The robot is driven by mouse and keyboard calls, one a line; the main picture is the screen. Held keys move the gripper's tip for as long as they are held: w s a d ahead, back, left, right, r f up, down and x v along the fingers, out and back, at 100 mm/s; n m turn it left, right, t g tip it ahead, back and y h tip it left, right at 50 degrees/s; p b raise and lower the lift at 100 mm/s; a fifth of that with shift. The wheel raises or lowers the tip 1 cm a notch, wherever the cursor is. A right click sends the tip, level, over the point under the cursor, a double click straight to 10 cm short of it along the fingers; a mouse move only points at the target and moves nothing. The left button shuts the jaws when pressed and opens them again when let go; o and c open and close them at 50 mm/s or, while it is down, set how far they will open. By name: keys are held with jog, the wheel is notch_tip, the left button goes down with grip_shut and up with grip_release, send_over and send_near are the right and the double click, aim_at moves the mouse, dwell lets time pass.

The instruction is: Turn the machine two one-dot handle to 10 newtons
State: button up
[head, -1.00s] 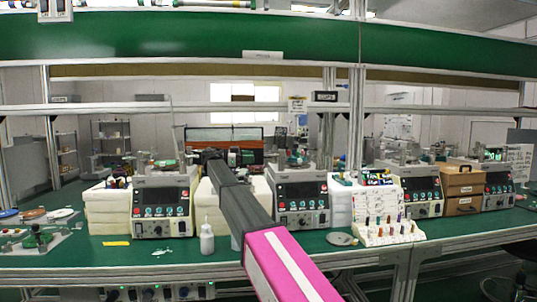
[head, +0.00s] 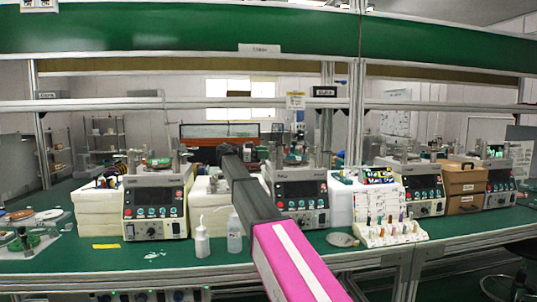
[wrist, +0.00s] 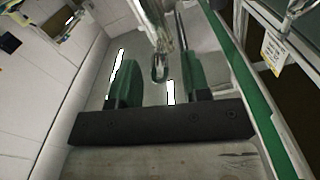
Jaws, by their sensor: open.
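Several bench machines with dark screens and button panels stand in a row. One machine (head: 155,208) is left of my arm and another (head: 301,192) is just right of it. Two more, a third (head: 423,190) and a fourth (head: 499,183), stand farther right. Which is machine two, and the one-dot handle, cannot be made out. In the wrist view my gripper (wrist: 160,85) is open, with green and black fingers apart. A shiny metal rod with a rounded end (wrist: 160,65) shows between the fingers; I cannot tell its depth. In the head view my arm hides the gripper.
A white bottle (head: 202,240) and a clear bottle (head: 234,235) stand on the green bench left of my arm. A white rack of small coloured-handled tools (head: 390,234) and a grey dish (head: 342,240) are to the right. Shelf posts and a tag (wrist: 272,52) are nearby.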

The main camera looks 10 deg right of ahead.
jog(key=shift+d, duration=1.2)
grip_shut()
